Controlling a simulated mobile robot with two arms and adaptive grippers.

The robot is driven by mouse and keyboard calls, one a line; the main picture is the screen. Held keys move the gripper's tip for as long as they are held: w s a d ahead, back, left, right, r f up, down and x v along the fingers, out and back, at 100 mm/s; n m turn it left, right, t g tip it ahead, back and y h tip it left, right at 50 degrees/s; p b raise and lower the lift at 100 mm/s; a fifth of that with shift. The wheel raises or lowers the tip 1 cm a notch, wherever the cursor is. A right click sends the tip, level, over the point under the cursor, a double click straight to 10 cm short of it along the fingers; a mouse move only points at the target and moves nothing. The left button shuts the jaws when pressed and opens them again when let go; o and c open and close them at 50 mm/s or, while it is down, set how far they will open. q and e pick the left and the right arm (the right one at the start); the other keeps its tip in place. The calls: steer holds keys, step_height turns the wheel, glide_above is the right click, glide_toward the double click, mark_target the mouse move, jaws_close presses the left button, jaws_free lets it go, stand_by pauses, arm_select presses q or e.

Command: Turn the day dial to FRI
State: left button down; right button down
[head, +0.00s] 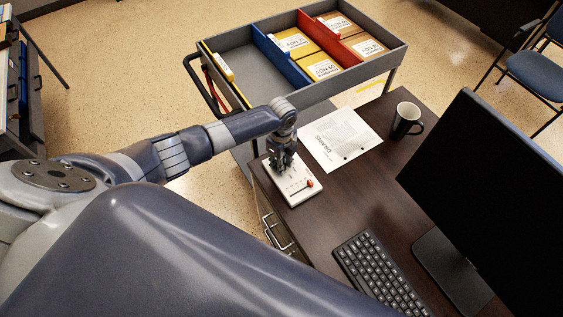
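A small white box with panel controls (297,198) lies on the dark desk (345,195) near its left edge. A red-orange knob (309,183) and a dark line of markings show on its near part. My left gripper (281,165) points down over the far part of the box, with its fingers at or just above the surface. The gripper hides that part, and I cannot make out the day dial or its lettering. Whether the fingers are open or shut on something is too small to tell. My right gripper is not in view.
A printed sheet (340,138) lies just right of the box, with a dark mug (407,119) beyond it. A keyboard (378,274) and a large monitor (490,190) take the near right. A grey cart (300,88) with folders stands behind the desk.

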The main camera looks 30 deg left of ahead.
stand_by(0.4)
arm_select(q)
steer(key=c, duration=1.3)
jaws_free()
step_height(320, 180, up, 12)
steer(key=shift+r, duration=0.1)
